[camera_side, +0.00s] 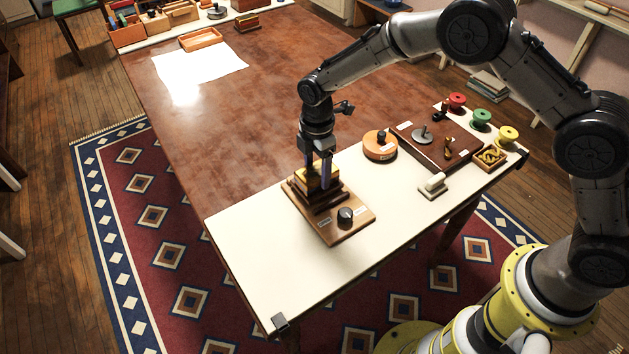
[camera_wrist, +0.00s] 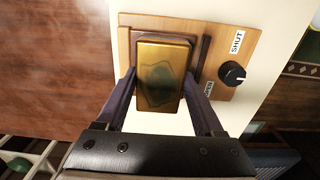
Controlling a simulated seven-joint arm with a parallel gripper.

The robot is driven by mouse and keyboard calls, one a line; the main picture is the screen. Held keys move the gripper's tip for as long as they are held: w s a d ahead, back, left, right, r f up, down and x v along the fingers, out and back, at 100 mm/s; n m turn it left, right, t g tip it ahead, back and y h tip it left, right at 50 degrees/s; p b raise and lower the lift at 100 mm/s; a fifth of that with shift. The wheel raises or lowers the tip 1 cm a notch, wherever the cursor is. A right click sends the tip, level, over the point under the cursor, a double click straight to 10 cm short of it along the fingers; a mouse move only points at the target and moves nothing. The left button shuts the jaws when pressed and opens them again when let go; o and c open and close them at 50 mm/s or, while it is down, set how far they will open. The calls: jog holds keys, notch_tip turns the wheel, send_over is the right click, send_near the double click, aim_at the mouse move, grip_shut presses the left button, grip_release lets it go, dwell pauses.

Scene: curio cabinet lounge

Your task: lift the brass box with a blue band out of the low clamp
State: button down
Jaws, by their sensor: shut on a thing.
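The brass box (camera_wrist: 160,75) is a gold-coloured block seen from above in the wrist view. In the side view the brass box (camera_side: 310,180) sits at the low clamp (camera_side: 329,199), between its dark wooden jaws. No blue band can be made out clearly. My gripper (camera_side: 319,176) points down with its fingers on either side of the box, shut on it; the wrist view shows my gripper (camera_wrist: 160,98) the same way. The clamp's wooden base (camera_wrist: 216,62) carries a black knob (camera_wrist: 232,74) with a label reading SHUT beside it. Whether the jaws press on the box is hidden.
A round orange wooden piece (camera_side: 380,147) and a dark board (camera_side: 436,146) with small fittings stand to the right. A small white-handled block (camera_side: 433,186) is nearer. Coloured spools (camera_side: 481,117) line the far right. The white surface (camera_side: 262,263) in front is mostly clear.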

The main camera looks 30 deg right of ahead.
aim_at(316, 170)
jog(key=shift+r, duration=0.3)
jog(key=shift+r, duration=2.25)
jog(key=shift+w, duration=0.1)
